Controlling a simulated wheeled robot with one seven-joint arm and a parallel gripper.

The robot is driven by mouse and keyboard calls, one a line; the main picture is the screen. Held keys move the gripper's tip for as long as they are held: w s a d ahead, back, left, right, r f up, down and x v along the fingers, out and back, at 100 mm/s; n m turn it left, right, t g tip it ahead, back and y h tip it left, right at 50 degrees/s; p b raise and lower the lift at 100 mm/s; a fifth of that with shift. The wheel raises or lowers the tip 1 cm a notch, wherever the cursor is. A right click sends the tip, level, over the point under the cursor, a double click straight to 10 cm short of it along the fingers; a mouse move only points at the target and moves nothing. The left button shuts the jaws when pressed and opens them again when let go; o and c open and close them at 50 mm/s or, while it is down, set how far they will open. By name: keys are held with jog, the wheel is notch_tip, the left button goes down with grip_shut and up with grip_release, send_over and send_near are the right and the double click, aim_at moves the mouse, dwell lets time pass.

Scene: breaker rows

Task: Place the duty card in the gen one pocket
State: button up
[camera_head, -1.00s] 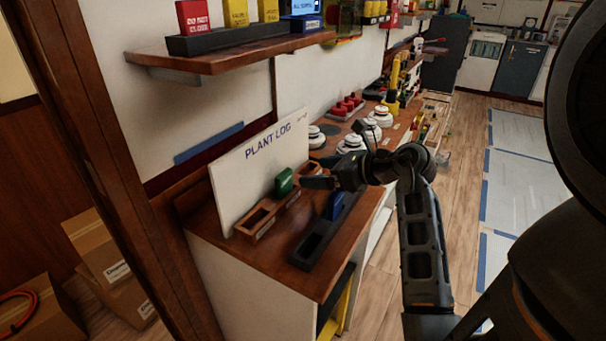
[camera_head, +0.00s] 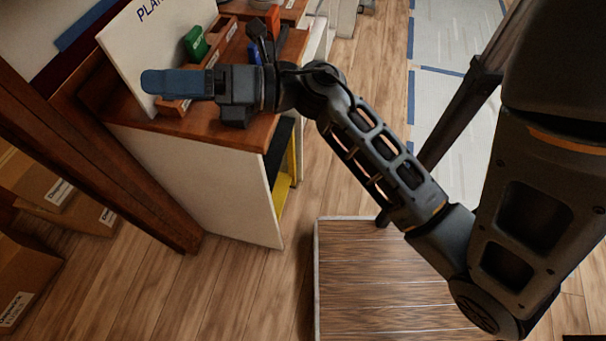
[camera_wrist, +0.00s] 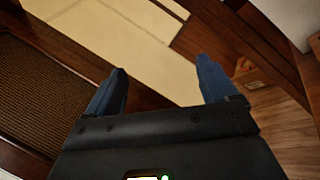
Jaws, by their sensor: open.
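My gripper (camera_head: 152,83) is stretched to the left in the head view, in front of the plant log board (camera_head: 140,40) and above the desk. In the wrist view my gripper (camera_wrist: 162,72) has its two blue fingers well apart with nothing between them. A green card (camera_head: 195,45) stands in the wooden pocket row (camera_head: 214,54). A blue card (camera_head: 254,52) stands behind my wrist, partly hidden. A red-orange card (camera_head: 272,18) stands farther back. I cannot read which is the duty card, nor any pocket's label. My arm hides much of the dark tray.
The desk (camera_head: 235,133) has a white side panel and an open front with a yellow part (camera_head: 284,188). A wooden post (camera_head: 110,165) stands at left, with cardboard boxes (camera_head: 40,185) beyond. The wooden floor (camera_head: 250,285) in front is clear.

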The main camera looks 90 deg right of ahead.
jog(key=s+a+m+t+h, duration=0.3)
jog(key=s+a+m, duration=0.5)
jog(key=m, duration=0.8)
jog(key=s+a+f+m+g, duration=0.5)
jog(key=s+f+m+g, duration=0.2)
jog(key=m, duration=0.5)
jog(key=s+g, duration=0.1)
jog(key=s, duration=0.1)
jog(key=shift+s+h, duration=0.3)
